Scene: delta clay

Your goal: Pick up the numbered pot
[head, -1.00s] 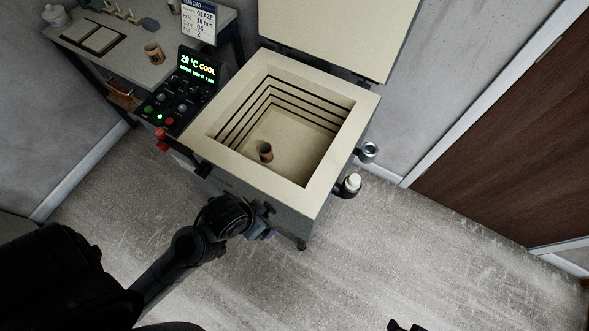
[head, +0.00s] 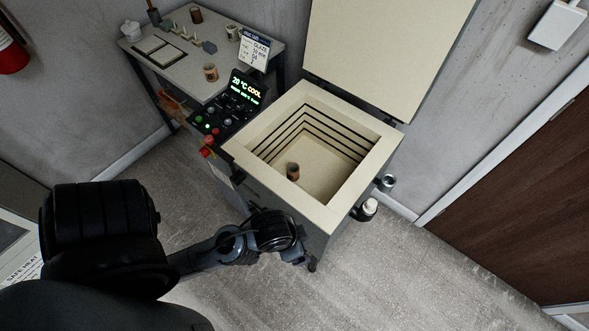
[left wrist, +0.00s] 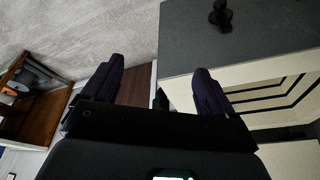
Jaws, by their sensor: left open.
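A brown and dark pot (head: 293,171) stands upright on the floor of the open kiln (head: 374,162), near the chamber's near-left wall. No number can be read on it. Similar small pots stand on the work table, one (head: 211,72) at its front edge and others (head: 196,15) (head: 232,32) farther back. My left gripper (head: 302,256) is low outside the kiln's near wall, apart from the pot. In the left wrist view, my left gripper (left wrist: 157,75) has its two dark fingers spread with nothing between them. The pot is not in that view. My right gripper is not in view.
The kiln lid (head: 385,45) stands raised at the back. A lit control box (head: 228,112) with a red knob juts from the kiln's left side. The work table (head: 180,75) is behind it. A holder with a white-topped bottle (head: 370,206) projects at right. Front floor is clear.

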